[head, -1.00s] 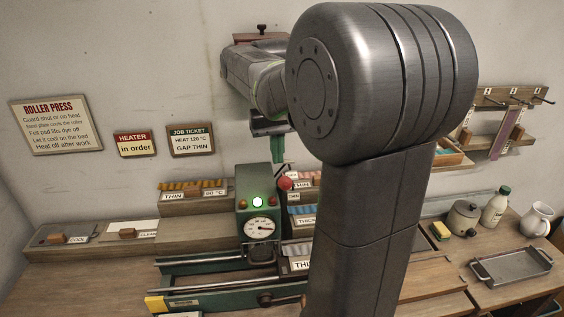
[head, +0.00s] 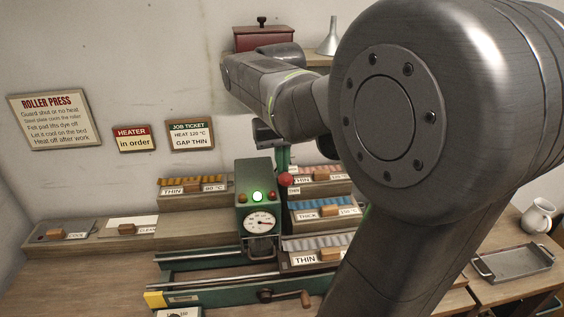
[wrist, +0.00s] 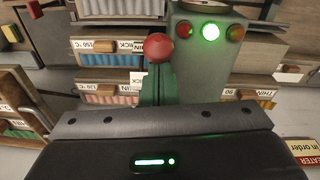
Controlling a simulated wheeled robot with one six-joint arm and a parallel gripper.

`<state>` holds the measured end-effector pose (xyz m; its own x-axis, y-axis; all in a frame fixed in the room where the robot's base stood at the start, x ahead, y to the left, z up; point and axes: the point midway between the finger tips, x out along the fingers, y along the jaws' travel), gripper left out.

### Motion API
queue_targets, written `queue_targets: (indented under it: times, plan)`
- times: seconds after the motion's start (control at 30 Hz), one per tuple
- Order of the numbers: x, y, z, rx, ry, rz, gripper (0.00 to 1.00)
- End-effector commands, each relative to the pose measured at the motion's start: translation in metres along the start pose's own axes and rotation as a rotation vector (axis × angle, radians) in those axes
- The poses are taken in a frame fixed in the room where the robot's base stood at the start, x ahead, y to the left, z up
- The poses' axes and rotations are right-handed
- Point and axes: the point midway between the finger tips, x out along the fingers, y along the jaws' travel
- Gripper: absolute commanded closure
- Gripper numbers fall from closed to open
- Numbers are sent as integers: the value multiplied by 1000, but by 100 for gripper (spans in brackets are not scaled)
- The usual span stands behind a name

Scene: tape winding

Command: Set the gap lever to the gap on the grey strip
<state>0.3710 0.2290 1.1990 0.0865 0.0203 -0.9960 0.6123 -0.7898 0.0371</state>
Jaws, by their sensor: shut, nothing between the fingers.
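The gap lever has a red ball knob (head: 286,179) on the right side of the green roller press (head: 257,215). In the wrist view the red ball (wrist: 159,48) stands just beyond my gripper's dark body. A small label, seemingly reading THIN (head: 293,190), shows just below the ball. I cannot make out the grey strip or the lever's exact setting. My gripper (head: 268,132) is shut and empty, above and behind the press. The job ticket (head: 190,135) reads HEAT 120 °C, GAP THIN.
The press has a green lamp lit (head: 257,197), a gauge (head: 260,223) and a crank (head: 292,297). Drawers labelled THIN (head: 195,186) and THICK (head: 322,212) flank it closely. My arm hides much of the right side. A metal tray (head: 512,262) lies at the right.

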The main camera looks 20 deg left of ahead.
Motion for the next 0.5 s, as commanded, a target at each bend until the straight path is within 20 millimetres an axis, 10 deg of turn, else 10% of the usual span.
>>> queue_targets:
  times: [0.5]
  plan:
    - [29, -4, 31, 6, 274, 31, 100]
